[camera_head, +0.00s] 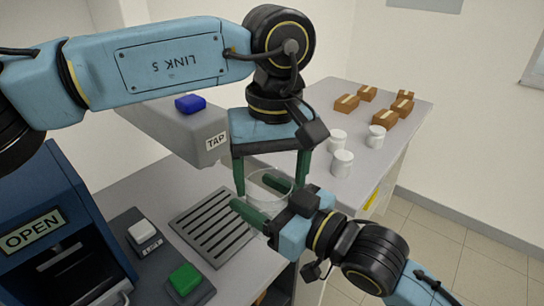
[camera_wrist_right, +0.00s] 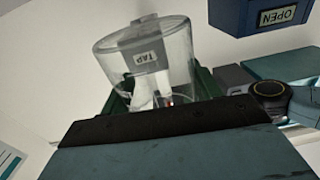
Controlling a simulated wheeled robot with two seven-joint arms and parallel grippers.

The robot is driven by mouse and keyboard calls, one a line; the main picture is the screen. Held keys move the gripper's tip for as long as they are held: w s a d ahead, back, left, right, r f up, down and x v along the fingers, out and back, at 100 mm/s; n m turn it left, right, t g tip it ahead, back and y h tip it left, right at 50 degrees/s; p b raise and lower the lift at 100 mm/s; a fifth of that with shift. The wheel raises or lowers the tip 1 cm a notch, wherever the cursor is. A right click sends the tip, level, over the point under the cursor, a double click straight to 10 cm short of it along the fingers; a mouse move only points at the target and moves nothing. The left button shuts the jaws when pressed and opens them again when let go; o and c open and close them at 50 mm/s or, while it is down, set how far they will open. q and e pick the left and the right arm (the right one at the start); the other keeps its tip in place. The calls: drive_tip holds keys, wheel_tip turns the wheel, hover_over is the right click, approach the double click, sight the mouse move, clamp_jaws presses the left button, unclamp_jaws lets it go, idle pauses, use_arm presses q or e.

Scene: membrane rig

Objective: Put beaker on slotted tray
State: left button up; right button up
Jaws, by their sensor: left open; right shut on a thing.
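The clear glass beaker (camera_head: 268,183) is held sideways-on by my right gripper (camera_head: 262,198), whose green fingers are shut on it. In the right wrist view the beaker (camera_wrist_right: 142,60) stands between the green fingers. My left gripper (camera_head: 271,186) is open, pointing down from above, with its fingers on either side of the beaker in the head view; whether they touch it cannot be told. The dark slotted tray (camera_head: 206,231) lies on the counter just left of the beaker, partly hidden by my right finger.
A grey tap block (camera_head: 175,130) with a blue button (camera_head: 190,104) stands behind the tray. A blue box labelled OPEN (camera_head: 50,235), a white button (camera_head: 143,232) and a green button (camera_head: 185,279) are left. White jars (camera_head: 342,162) and brown boxes (camera_head: 385,117) sit back right.

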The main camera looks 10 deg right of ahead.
use_arm(q)
drive_tip(key=shift+f, duration=0.1)
drive_tip(key=c, duration=0.7)
drive_tip(key=shift+c, duration=0.3)
use_arm(e)
drive_tip(key=o, duration=1.1)
